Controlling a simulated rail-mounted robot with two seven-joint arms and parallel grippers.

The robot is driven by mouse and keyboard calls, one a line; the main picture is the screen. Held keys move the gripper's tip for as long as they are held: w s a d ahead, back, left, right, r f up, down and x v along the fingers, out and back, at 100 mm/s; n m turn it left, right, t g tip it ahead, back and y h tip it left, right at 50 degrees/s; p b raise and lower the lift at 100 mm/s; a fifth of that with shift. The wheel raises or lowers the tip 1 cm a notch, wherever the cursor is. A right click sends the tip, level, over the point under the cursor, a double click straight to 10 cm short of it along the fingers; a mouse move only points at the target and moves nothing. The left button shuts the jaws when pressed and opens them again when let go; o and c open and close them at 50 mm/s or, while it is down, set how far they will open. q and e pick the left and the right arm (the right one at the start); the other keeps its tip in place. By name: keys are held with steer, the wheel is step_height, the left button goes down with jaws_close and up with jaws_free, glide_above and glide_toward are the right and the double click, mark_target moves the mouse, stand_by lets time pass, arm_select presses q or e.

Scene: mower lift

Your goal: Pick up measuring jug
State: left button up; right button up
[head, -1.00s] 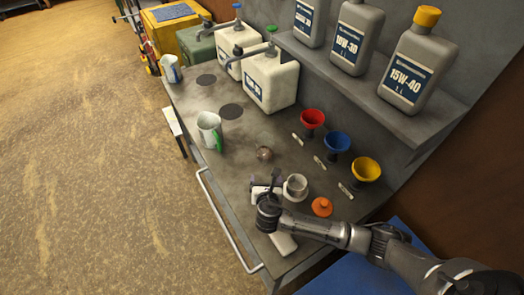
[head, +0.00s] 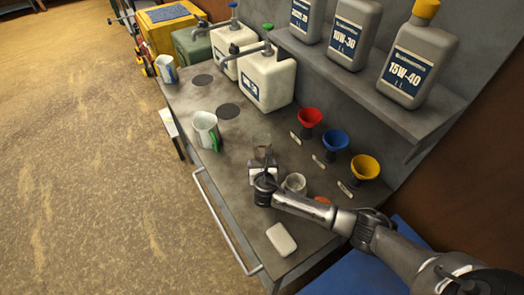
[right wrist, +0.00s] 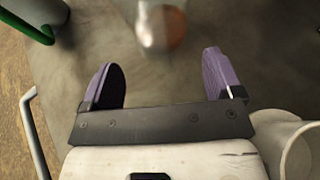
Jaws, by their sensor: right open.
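A white measuring jug with a green handle (head: 205,131) stands upright at the table's left edge in the head view. Its green handle (right wrist: 28,22) shows at the top left of the right wrist view. A second white jug with a blue handle (head: 167,70) stands at the far end. A small clear vessel with a brownish bottom (right wrist: 162,28) is beyond and between my right fingertips, apart from them. My right gripper (right wrist: 165,75) is open and empty, low over the table in the head view. My left gripper is not in view.
A white cup (head: 295,183) stands close right of my right gripper. A white block (head: 281,240) lies near the front. Red (head: 310,117), blue (head: 335,140) and yellow funnels (head: 364,166) line the right side. White canisters (head: 267,80) stand at the back. A rail (head: 225,220) edges the table.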

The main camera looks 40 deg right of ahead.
steer(key=shift+b+x, duration=0.4)
steer(key=shift+x, duration=1.6)
steer(key=shift+c, duration=0.4)
jaws_close()
steer(key=shift+r, duration=0.1)
